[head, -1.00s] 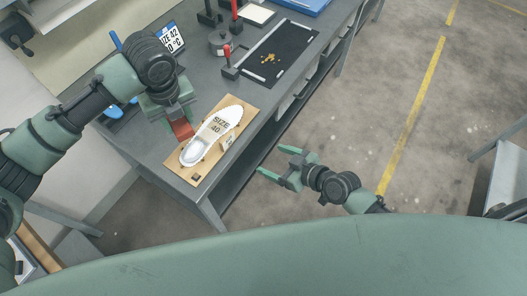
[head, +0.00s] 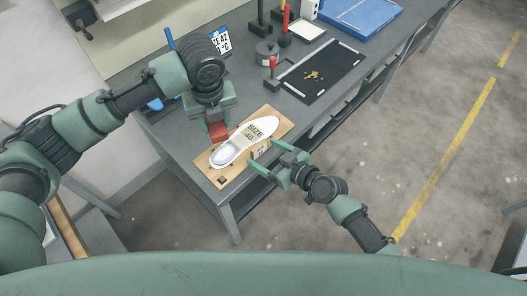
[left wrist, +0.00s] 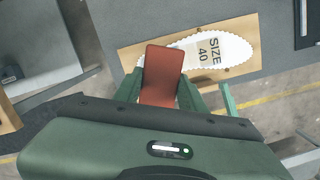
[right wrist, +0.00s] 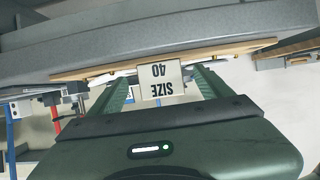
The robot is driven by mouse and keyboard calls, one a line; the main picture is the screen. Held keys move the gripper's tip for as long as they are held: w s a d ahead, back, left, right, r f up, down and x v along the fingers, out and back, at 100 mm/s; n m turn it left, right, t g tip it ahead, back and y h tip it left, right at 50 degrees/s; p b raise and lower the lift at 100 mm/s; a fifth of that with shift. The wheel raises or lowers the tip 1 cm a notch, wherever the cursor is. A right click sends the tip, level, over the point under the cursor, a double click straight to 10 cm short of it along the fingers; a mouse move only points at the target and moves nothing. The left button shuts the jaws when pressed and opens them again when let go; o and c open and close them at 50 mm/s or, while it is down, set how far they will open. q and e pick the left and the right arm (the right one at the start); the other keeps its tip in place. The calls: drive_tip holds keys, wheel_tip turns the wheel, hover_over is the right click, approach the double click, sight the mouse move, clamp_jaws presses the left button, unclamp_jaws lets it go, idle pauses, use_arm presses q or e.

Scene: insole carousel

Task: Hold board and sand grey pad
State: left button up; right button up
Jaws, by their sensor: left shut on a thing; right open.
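A wooden board (head: 203,165) lies near the table's front edge, with a white insole (head: 266,126) marked SIZE 40 on it. A pale grey pad (head: 228,154) shows at the insole's near-left end. My left gripper (head: 213,122) is shut on a red-brown block (head: 218,132), which also shows in the left wrist view (left wrist: 163,75). The block is over or beside the insole; contact is unclear. My right gripper (head: 264,156) is open at the board's front side.
The grey table (head: 190,133) holds a black mat (head: 325,72) with yellow bits, a grey round pot (head: 267,52), a red-handled tool (head: 272,68) and a blue tray (head: 368,16). A SIZE 42 sign (head: 220,42) stands behind my left arm. Open floor lies right of the table.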

drive_tip(key=shift+x, duration=0.8)
drive_tip(key=c, duration=1.6)
drive_tip(key=shift+c, duration=0.2)
